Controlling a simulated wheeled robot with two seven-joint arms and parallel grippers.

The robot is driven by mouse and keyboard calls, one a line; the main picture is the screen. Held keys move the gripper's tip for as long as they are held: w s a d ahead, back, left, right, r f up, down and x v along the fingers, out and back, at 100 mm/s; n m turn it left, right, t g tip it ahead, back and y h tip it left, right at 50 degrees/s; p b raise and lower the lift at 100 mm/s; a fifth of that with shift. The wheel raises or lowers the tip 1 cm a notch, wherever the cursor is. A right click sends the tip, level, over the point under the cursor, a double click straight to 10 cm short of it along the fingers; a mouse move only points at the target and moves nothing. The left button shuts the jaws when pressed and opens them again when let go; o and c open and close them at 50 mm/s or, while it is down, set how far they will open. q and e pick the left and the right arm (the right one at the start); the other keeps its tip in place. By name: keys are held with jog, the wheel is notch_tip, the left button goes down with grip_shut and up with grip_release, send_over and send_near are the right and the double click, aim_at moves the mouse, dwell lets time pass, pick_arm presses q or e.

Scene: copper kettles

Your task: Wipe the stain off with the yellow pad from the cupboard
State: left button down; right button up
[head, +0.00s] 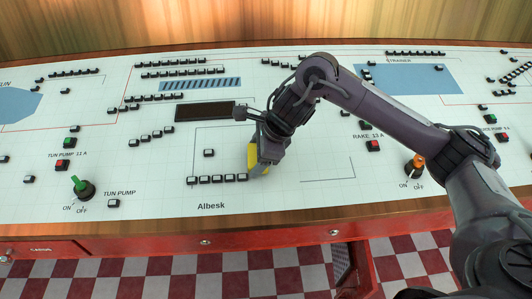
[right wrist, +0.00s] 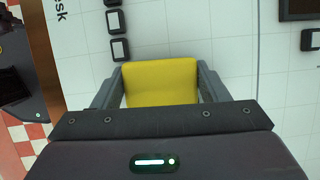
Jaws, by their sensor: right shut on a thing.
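My right gripper (head: 260,163) is shut on the yellow pad (head: 252,157), low over the middle of the white control desk (head: 322,178). In the right wrist view the pad (right wrist: 161,82) sits between the two fingers, with white tiled desk surface around it. I cannot tell whether the pad touches the desk. No stain shows; any mark under the pad or gripper is hidden. A red cupboard part (head: 355,265) stands out below the desk's front edge, right of the middle; its inside is not clearly seen. My left gripper is not in view.
Rows of small black buttons (head: 217,180) lie just left of the gripper. A dark display (head: 205,111) is behind it. A green-handled switch (head: 82,188) is at the left and an orange one (head: 415,166) at the right.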

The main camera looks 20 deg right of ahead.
jog(key=shift+w+a, duration=0.1)
jog(key=shift+a, duration=0.2)
jog(key=shift+s+a+r+p, duration=0.1)
jog(key=shift+s+r+p, duration=0.1)
jog(key=shift+r+p, duration=0.65)
jog(key=shift+s+r+p, duration=0.2)
jog(key=shift+r+p, duration=0.35)
jog(key=shift+r, duration=0.6)
jog(key=shift+s+a+r+p, duration=0.1)
jog(key=shift+s+r+p, duration=0.1)
jog(key=shift+r+p, duration=0.65)
jog(key=shift+r, duration=0.25)
jog(key=r+p, duration=0.2)
jog(key=r, duration=0.1)
jog(key=shift+s, duration=0.3)
jog(key=shift+f, duration=0.15)
jog(key=shift+s+a, duration=0.1)
